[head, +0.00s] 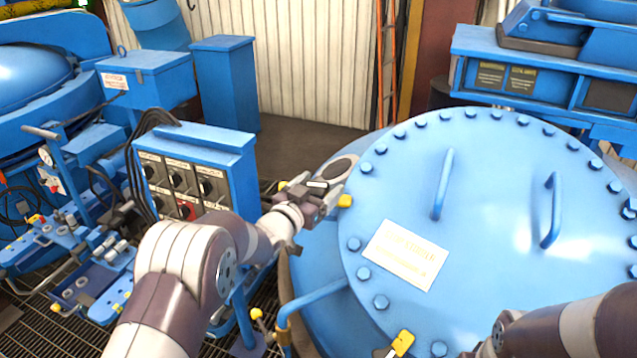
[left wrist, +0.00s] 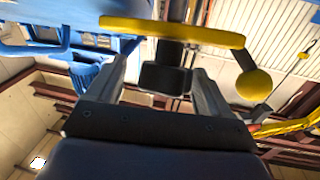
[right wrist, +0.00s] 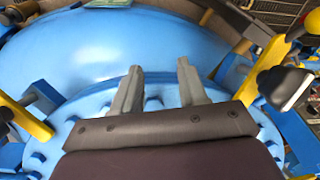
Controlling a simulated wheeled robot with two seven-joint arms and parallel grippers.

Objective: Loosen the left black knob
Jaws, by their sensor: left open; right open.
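My left gripper (head: 322,190) is at the left edge of the big blue lid (head: 490,180), beside a yellow part (head: 345,201). In the left wrist view, a black knob-like piece (left wrist: 166,78) on a dark stem stands between the open fingers, below a yellow bar (left wrist: 180,32) with a yellow ball end. I cannot tell whether the fingers touch it. My right gripper (right wrist: 158,75) is open and empty above the blue bolted rim. A black, pale-ended knob (right wrist: 284,88) is to its right in the right wrist view.
The lid carries two handles (head: 443,185), rim bolts and a pale label plate (head: 405,254). A blue bent pipe (head: 315,302) and another yellow part (head: 403,342) lie nearer.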

